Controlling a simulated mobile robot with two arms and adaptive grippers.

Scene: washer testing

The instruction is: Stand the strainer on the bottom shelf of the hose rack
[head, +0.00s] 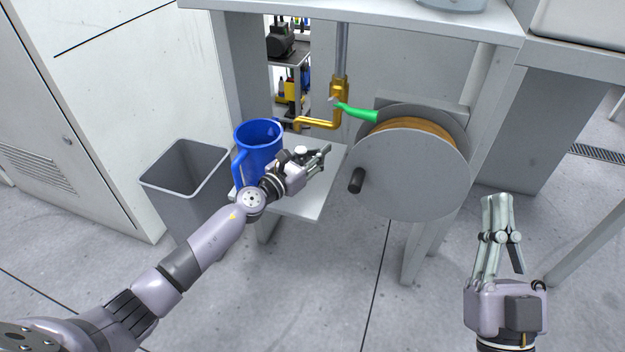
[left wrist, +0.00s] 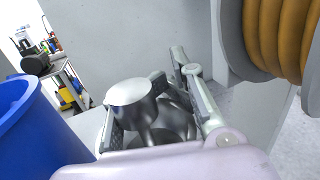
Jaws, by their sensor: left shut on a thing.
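My left gripper (head: 318,158) is over the low shelf (head: 312,205) of the hose rack, beside the blue jug (head: 260,142). In the left wrist view, the left gripper (left wrist: 178,72) is shut on a shiny grey metal piece, apparently the strainer (left wrist: 130,92), with a rounded top and a narrower neck. Its lower part is hidden by the gripper, and I cannot tell whether it touches the shelf. In the head view I cannot make it out clearly. My right gripper (head: 499,198) is raised over the floor at the right with nothing visible in it; its finger gap is unclear.
The hose reel (head: 410,170) with its black handle (head: 356,181) stands close right of the left gripper. A grey bin (head: 186,180) stands left. The jug is close on the left.

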